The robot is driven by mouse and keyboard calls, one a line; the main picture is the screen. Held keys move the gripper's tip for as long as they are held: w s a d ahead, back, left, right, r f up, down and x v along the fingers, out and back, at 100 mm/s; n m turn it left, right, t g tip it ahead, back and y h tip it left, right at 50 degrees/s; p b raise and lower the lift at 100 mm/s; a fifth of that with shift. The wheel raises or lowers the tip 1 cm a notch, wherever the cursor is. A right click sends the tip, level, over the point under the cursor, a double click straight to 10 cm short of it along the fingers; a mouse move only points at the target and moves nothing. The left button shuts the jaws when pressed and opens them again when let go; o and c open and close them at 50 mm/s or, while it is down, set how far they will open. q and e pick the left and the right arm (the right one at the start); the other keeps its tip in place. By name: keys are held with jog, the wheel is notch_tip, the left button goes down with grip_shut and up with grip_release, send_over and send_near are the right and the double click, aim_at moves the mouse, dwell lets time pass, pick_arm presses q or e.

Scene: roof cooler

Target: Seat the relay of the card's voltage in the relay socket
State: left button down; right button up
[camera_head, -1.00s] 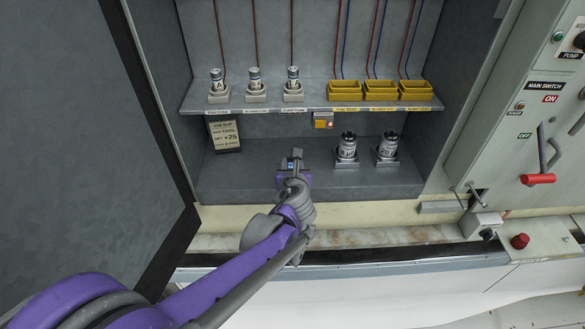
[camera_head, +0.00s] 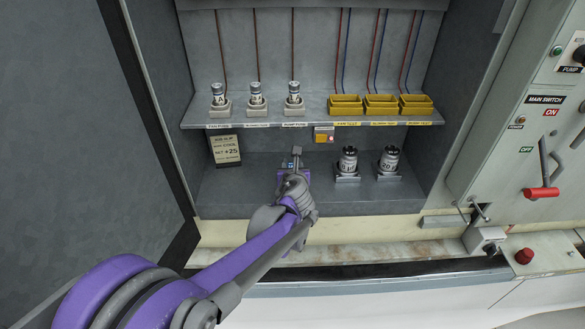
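The job card (camera_head: 226,150) leans at the left inside the cabinet; its small print ends in "+25", and the voltage line is too small to read surely. Two silver cylinders with dark tops, apparently the relays, stand upright in grey bases on the cabinet floor: the left one (camera_head: 348,163) and the right one (camera_head: 389,162). Their labels are not clear. I cannot make out the relay socket surely; my arm hides part of the floor. My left gripper (camera_head: 297,155) is left of the left relay, apart from both; its finger gap is not clear. My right gripper is not in view.
A shelf (camera_head: 310,117) above carries several small cylinders in holders and yellow blocks (camera_head: 381,104) with wires. A small yellow unit (camera_head: 324,134) sits under it. The cabinet door (camera_head: 70,120) stands left; a switch panel with a red handle (camera_head: 541,192) is right.

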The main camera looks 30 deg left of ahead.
pick_arm(q)
jog(key=shift+w+a+f, duration=0.1)
jog(key=shift+w+a, duration=0.35)
jog(key=shift+w, duration=0.25)
jog(key=shift+f+b, duration=0.9)
jog(key=shift+f, duration=0.2)
jog(key=shift+s, duration=0.1)
jog(key=shift+f+b, duration=0.25)
jog(key=shift+b, duration=0.05)
jog(key=shift+c, duration=2.2)
grip_release()
